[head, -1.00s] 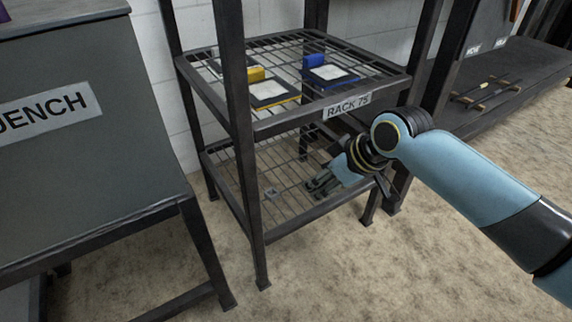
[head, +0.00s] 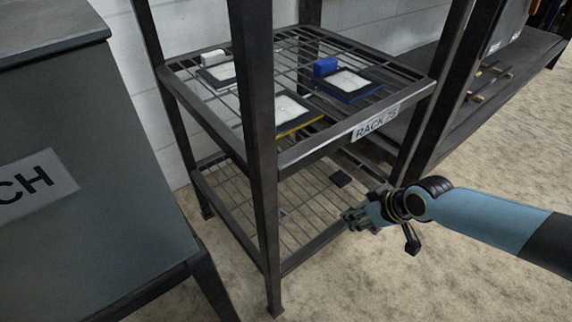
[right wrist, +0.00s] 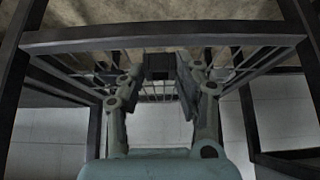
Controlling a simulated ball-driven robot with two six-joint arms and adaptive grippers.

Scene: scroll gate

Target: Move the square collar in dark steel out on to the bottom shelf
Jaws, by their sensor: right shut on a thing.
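My right gripper (head: 352,216) is at the front edge of the rack's bottom shelf (head: 237,212). In the right wrist view a dark square block, which looks like the square collar (right wrist: 158,66), sits between the fingers of my right gripper (right wrist: 158,80), and the gripper is shut on it. In the head view the fingertips are small and what they hold is not clear. My left gripper is not in view.
The upper shelf (head: 300,152) carries framed plates, with a blue block (head: 326,66) and a white block (head: 214,57) on two of them. A dark post (head: 256,120) stands at the rack's front corner. Much of the bottom shelf is bare.

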